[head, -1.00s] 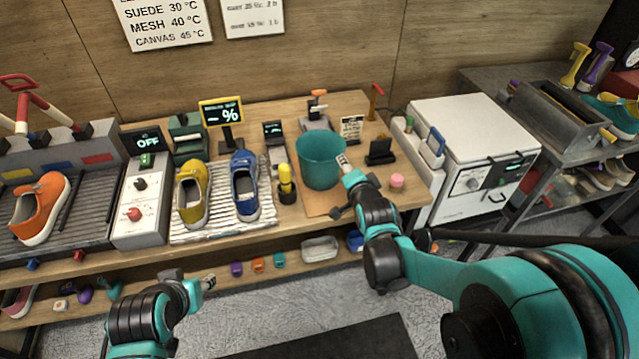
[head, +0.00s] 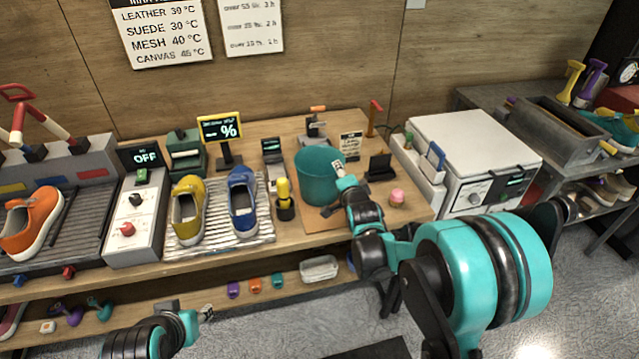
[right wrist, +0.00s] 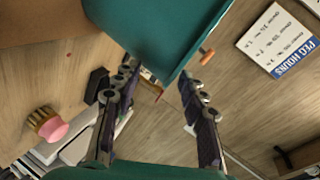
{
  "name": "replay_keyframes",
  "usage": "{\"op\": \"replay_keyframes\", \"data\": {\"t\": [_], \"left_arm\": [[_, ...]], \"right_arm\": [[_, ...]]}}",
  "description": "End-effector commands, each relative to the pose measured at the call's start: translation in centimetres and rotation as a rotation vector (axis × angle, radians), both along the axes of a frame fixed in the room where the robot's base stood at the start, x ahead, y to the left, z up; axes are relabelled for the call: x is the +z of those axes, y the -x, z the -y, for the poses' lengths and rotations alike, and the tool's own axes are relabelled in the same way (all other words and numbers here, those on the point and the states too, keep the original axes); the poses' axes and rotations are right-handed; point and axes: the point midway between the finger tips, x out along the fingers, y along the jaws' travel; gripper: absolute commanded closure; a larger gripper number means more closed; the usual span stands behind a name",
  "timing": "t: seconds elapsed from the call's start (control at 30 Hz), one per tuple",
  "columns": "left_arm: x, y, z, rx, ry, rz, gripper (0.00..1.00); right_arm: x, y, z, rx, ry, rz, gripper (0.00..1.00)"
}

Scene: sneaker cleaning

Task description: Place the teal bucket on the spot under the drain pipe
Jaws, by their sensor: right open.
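The teal bucket (head: 318,178) stands upright on a brown mat (head: 316,224) on the wooden workbench. My right gripper (head: 339,168) is at the bucket's right side, near its rim. In the right wrist view the bucket (right wrist: 160,28) fills the top middle, and the open fingers of my right gripper (right wrist: 158,88) point toward it from either side of its lower corner. I cannot tell whether they touch it. My left gripper (head: 206,312) hangs low in front of the bench, away from the bucket; its jaws are too small to judge. I cannot make out a drain pipe clearly.
Yellow (head: 188,210) and blue (head: 242,202) shoes stand left of the bucket, with a yellow-topped tool (head: 284,200) between. A pink-topped item (head: 397,197) and a black stand (head: 380,167) are right of it. A white machine (head: 475,150) stands beyond the bench's right end.

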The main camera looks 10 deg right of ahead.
Motion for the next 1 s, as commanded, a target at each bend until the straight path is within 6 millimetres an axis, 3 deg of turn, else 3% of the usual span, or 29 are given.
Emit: {"op": "replay_keyframes", "data": {"t": [0.07, 0.23, 0.77, 1.0], "left_arm": [[0.1, 0.0, 0.0, 0.0, 0.0, 0.0, 0.6], [0.1, 0.0, 0.0, 0.0, 0.0, 0.0, 0.6], [0.2, 0.0, 0.0, 0.0, 0.0, 0.0, 0.6], [2.0, 0.0, 0.0, 0.0, 0.0, 0.0, 0.6]], "right_arm": [[0.1, 0.0, 0.0, 0.0, 0.0, 0.0, 0.58], [0.1, 0.1, 0.0, 0.0, 0.0, 0.0, 1.0], [0.3, 0.1, 0.0, 0.0, 0.0, 0.001, 1.0], [3.3, 0.1, 0.0, 0.0, 0.0, 0.001, 1.0]]}}
